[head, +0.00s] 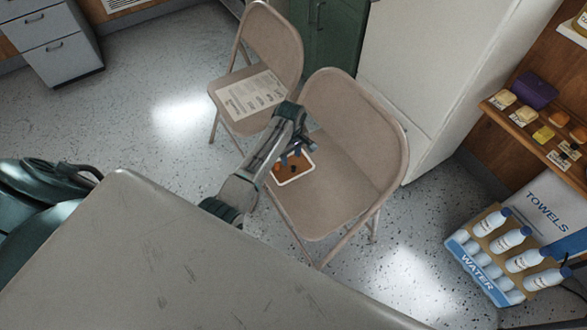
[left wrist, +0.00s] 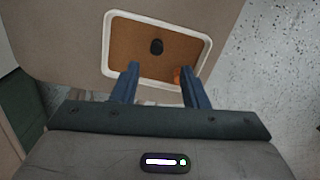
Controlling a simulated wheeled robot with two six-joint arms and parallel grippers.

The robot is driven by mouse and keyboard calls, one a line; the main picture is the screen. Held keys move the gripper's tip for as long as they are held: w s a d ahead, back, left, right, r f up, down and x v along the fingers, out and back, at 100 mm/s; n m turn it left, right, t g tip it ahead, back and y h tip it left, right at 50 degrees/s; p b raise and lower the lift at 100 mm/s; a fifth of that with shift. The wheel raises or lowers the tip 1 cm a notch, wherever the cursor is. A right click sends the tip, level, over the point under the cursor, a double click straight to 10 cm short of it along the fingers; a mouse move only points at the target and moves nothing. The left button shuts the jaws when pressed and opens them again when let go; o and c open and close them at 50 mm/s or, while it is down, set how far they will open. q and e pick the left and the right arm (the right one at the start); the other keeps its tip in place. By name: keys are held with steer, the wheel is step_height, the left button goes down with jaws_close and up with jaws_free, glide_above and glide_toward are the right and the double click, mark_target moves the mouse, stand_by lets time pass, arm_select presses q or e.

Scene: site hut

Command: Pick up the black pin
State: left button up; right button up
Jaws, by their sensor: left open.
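A small black pin (left wrist: 157,47) stands on the brown bottom of a shallow white-rimmed tray (left wrist: 107,45) in the left wrist view. The tray rests on the seat of a beige folding chair (head: 350,165) in the head view, where its rim (head: 312,168) shows beside my gripper. My left gripper (head: 299,157) is over the tray. In the left wrist view its two blue fingers (left wrist: 160,75) are apart with nothing between them, and the pin lies beyond the fingertips. An orange piece (left wrist: 177,75) in the tray is partly hidden by the right finger. My right gripper is not in view.
A second folding chair (head: 268,50) with a paper sheet (head: 250,95) stands to the left. A grey table (head: 150,260) fills the front. A water bottle pack (head: 490,262) is on the floor at right, below a wooden shelf (head: 530,145) with small items.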

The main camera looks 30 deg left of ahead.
mark_target(293, 167)
arm_select(q)
steer(key=f, duration=0.2)
steer(key=d+f, duration=0.1)
steer(key=f, duration=0.1)
steer(key=shift+f+b, duration=0.15)
steer(key=shift+b, duration=0.15)
steer(key=shift+a+f, duration=0.1)
steer(key=shift+f, duration=0.45)
jaws_close()
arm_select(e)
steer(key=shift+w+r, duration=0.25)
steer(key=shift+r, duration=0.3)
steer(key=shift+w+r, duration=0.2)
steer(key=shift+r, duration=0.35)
